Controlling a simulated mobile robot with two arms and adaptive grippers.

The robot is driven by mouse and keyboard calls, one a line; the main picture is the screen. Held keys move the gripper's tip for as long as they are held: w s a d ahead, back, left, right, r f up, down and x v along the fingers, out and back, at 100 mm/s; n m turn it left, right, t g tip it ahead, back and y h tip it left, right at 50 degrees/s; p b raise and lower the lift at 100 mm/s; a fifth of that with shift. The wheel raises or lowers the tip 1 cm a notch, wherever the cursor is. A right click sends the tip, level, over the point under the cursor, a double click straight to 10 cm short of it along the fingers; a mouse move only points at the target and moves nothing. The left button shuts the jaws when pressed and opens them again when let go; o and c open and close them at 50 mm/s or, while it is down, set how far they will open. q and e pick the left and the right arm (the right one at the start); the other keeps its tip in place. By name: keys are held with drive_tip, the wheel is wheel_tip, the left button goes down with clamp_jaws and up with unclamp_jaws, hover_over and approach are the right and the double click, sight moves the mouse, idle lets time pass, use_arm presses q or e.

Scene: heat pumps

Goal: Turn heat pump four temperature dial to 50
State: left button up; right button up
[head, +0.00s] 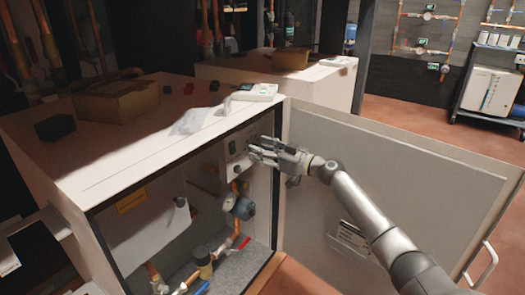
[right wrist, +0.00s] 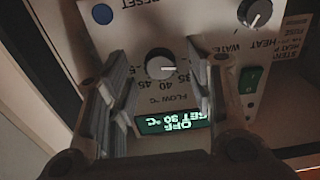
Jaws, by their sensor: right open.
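The open heat pump cabinet (head: 150,160) stands in the head view with its control panel (head: 236,148) inside at the right. In the right wrist view the panel is upside down. It carries a dark round temperature dial (right wrist: 160,65) beside the marks 35, 40, 45 and "FLOW °C". The dial's white pointer line points to the picture's right. The green display (right wrist: 170,124) reads "SET 30 °C" and "OFF". My right gripper (head: 262,150) is open in front of the panel, its fingers on either side of the dial; contact cannot be told. My left gripper is not in view.
The open cabinet door (head: 390,165) extends to the right beside my right arm. A second knob (right wrist: 255,12) and a green switch (right wrist: 250,79) are on the panel. A cardboard box (head: 115,102) lies on top.

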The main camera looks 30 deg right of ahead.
drive_tip(key=shift+c, duration=0.3)
drive_tip(key=c, duration=1)
